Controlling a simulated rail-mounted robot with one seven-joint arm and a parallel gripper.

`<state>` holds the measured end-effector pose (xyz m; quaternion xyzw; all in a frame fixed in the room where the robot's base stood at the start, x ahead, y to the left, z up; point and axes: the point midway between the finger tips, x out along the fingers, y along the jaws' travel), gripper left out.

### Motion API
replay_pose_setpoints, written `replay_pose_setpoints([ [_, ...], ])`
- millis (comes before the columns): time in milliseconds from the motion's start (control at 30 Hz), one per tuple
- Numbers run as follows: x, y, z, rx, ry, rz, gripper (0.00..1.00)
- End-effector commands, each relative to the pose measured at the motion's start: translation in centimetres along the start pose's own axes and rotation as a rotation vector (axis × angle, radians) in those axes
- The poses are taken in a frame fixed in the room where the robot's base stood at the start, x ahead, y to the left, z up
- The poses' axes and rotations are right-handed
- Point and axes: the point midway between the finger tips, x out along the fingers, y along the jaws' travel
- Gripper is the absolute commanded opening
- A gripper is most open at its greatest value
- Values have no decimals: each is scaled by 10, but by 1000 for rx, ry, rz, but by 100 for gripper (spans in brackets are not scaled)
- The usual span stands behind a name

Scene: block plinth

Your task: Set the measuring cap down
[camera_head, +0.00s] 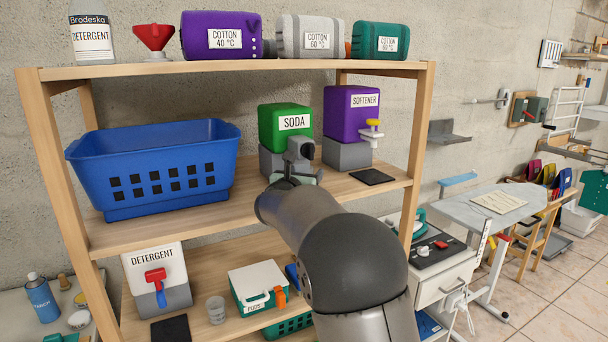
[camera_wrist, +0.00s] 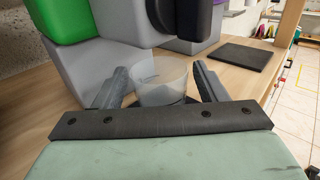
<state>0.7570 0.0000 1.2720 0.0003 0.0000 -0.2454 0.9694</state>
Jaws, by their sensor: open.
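The measuring cap (camera_wrist: 162,82) is a translucent, whitish cup, upright between my fingers in the wrist view. My gripper (camera_wrist: 160,72) is open, with one dark finger on each side of the cap. In the head view my gripper (camera_head: 294,178) is at the middle shelf, in front of the green SODA container (camera_head: 286,128), and my arm hides the cap.
The grey SODA stand (camera_wrist: 125,68) is close behind the cap. A purple SOFTENER container (camera_head: 350,112) and a dark pad (camera_head: 372,176) are to the right. A blue basket (camera_head: 155,165) fills the shelf's left. Another clear cup (camera_head: 216,309) stands on the lower shelf.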

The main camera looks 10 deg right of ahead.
Motion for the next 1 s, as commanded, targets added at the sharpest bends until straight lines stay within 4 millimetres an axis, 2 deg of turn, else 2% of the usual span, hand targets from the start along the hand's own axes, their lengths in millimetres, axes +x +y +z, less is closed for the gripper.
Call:
replay_pose_setpoints([
  [100, 0, 0, 7, 0, 0, 0, 65],
  [167, -9, 1, 2, 1, 0, 2, 65],
  [500, -80, 1, 1, 3, -1, 3, 65],
  [700, -110, 1, 2, 2, 0, 2, 65],
  [1000, -121, 0, 3, 0, 0, 0, 65],
])
